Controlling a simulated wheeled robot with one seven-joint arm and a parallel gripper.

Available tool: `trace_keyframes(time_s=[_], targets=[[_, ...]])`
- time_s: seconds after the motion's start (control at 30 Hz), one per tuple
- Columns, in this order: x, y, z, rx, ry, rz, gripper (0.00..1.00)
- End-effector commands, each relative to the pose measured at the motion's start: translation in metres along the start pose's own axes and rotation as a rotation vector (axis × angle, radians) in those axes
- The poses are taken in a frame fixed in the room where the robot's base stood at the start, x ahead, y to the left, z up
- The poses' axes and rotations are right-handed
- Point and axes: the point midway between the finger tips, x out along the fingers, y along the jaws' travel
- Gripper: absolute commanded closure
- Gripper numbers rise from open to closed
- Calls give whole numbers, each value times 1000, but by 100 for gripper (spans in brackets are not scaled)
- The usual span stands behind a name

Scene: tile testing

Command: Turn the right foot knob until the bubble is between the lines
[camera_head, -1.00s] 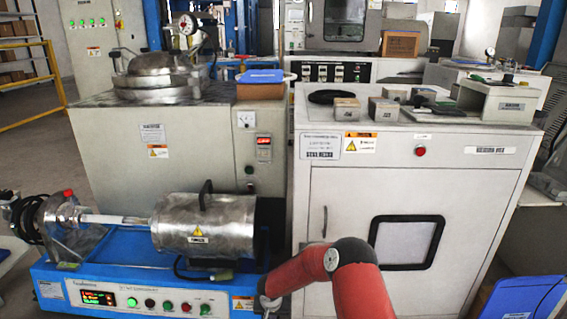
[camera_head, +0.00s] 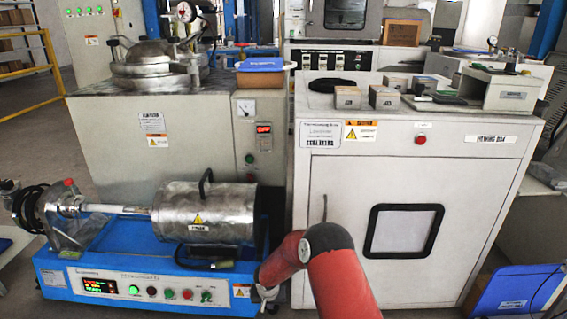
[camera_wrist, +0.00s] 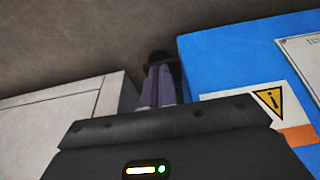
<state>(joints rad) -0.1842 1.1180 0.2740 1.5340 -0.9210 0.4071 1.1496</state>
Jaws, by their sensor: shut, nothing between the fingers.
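The blue tile-testing machine (camera_head: 160,279) stands at the lower left in the head view. Its blue side with a yellow warning sticker fills the right of the wrist view (camera_wrist: 235,75). My gripper (camera_wrist: 160,62) is shut with nothing held, its fingers close together just left of the blue side. In the head view its wrist end shows at the machine's front right corner (camera_head: 268,293). A dark rounded shape sits at the fingertips; I cannot tell whether it is the right foot knob or the tips. The bubble and its lines are not visible.
A white cabinet (camera_head: 330,230) stands close on the right of the machine. Its pale side also appears at the left of the wrist view (camera_wrist: 65,125). The gap between the two is narrow. A metal cylinder (camera_head: 204,212) lies on top of the machine.

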Motion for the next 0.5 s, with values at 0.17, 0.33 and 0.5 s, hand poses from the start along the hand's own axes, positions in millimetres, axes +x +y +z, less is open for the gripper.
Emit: trace_keyframes(time_s=[0.17, 0.33, 0.5], targets=[[-10, 0, -3, 1, 1, 0, 100], [-30, 0, -8, 0, 1, 1, 100], [-50, 0, -12, 1, 0, 1, 100]])
